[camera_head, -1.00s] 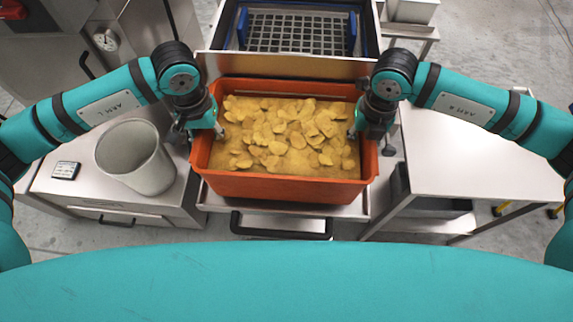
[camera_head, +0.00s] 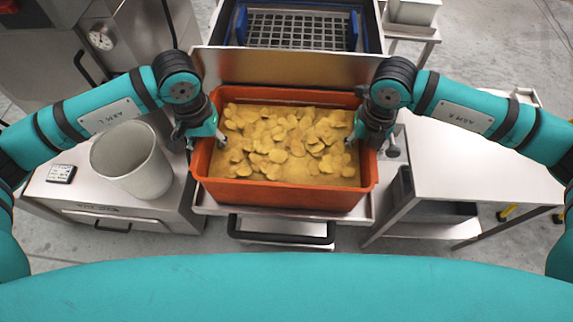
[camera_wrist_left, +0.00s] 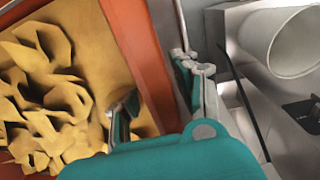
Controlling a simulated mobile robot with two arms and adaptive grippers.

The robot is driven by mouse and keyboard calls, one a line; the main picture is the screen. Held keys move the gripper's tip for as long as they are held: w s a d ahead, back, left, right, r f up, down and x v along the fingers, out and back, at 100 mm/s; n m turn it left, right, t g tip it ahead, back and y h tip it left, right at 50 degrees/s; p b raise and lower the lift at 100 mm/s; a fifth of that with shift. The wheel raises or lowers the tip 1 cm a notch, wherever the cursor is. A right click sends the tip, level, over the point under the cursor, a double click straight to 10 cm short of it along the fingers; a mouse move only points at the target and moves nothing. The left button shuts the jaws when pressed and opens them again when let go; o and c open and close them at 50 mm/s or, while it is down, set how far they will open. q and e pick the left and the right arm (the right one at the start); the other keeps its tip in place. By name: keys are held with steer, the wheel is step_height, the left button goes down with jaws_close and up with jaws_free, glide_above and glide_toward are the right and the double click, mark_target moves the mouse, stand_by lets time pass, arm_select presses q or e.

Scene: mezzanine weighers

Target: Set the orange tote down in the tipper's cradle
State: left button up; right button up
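The orange tote (camera_head: 280,195), filled with yellow chips (camera_head: 285,145), sits level in the tipper's cradle (camera_head: 210,203), against an upright steel panel (camera_head: 290,66). The tote hides most of the cradle floor. My left gripper (camera_head: 198,141) straddles the tote's left wall, open, one finger inside and one outside. In the left wrist view the fingers (camera_wrist_left: 160,95) stand apart from the orange wall (camera_wrist_left: 138,45), with gaps. My right gripper (camera_head: 371,146) straddles the right wall the same way, its outer finger spread clear of the tote.
A grey bin (camera_head: 132,165) and a small dark-faced device (camera_head: 61,174) stand on the left bench. A steel table (camera_head: 480,170) at right is bare on top. A grid in a blue frame (camera_head: 297,30) lies behind the panel. A black handle (camera_head: 280,238) fronts the tipper.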

arm_select(q)
steer(key=r, duration=1.1)
steer(key=shift+a+r, duration=0.2)
steer(key=shift+r, duration=0.25)
arm_select(e)
steer(key=shift+r, duration=0.2)
steer(key=r, duration=1.1)
steer(key=shift+d+r, duration=0.25)
steer(key=shift+r, duration=0.05)
